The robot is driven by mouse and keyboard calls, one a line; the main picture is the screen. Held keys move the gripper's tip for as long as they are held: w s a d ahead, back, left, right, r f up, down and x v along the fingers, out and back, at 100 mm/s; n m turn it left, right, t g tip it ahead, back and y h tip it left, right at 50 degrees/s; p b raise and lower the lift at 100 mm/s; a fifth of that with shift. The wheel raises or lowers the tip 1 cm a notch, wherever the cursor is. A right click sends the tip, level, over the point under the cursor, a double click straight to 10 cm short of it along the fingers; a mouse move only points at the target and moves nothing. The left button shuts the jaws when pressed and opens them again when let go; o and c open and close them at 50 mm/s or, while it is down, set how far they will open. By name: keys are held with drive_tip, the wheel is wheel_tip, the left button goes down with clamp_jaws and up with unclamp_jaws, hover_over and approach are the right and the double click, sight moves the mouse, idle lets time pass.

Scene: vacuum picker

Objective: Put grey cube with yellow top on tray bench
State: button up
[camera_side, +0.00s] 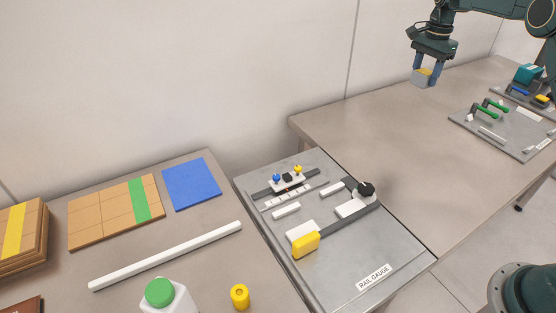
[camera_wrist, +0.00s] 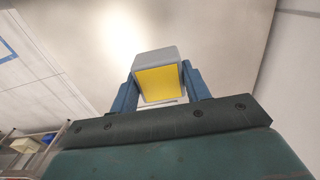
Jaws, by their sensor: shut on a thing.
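The grey cube with a yellow top (camera_side: 421,78) is held between the two blue fingers of my gripper (camera_side: 428,72) at the upper right of the side view. My gripper is shut on it, above the grey-brown bench (camera_side: 390,135). In the wrist view the cube (camera_wrist: 156,60) shows a grey side and its yellow face, with a blue finger of my gripper (camera_wrist: 159,90) on each side. I cannot tell which surface is the tray bench.
A grey board labelled RAIL GAUGE (camera_side: 335,265) with small fixtures lies at the centre. Another fixture board (camera_side: 500,140) with green handles is at the right. A blue square (camera_side: 191,184), a white rod (camera_side: 165,257), and a green-capped bottle (camera_side: 165,295) lie left. The bench middle is clear.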

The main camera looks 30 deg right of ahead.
drive_tip(key=w+a+n, duration=0.2)
drive_tip(key=a+n, duration=0.2)
drive_tip(key=a, duration=1.4)
drive_tip(key=w+a+n, duration=0.3)
drive_tip(key=a, duration=1.4)
drive_tip(key=s+a+f+n, duration=0.1)
drive_tip(key=s+a+n, duration=0.1)
drive_tip(key=s+a, duration=0.6)
drive_tip(key=s+a+n, duration=0.3)
drive_tip(key=a, duration=0.9)
drive_tip(key=s+a+f+n, duration=0.1)
drive_tip(key=s+a+n, duration=0.1)
drive_tip(key=s+a, duration=0.65)
drive_tip(key=w+f, duration=0.1)
drive_tip(key=f, duration=0.4)
drive_tip(key=w+a+f, duration=0.1)
drive_tip(key=f, duration=0.4)
drive_tip(key=w+a+f, duration=0.1)
drive_tip(key=f, duration=0.4)
drive_tip(key=shift+f, duration=0.1)
drive_tip(key=shift+f, duration=0.1)
drive_tip(key=shift+f, duration=2.05)
drive_tip(key=shift+f, duration=0.1)
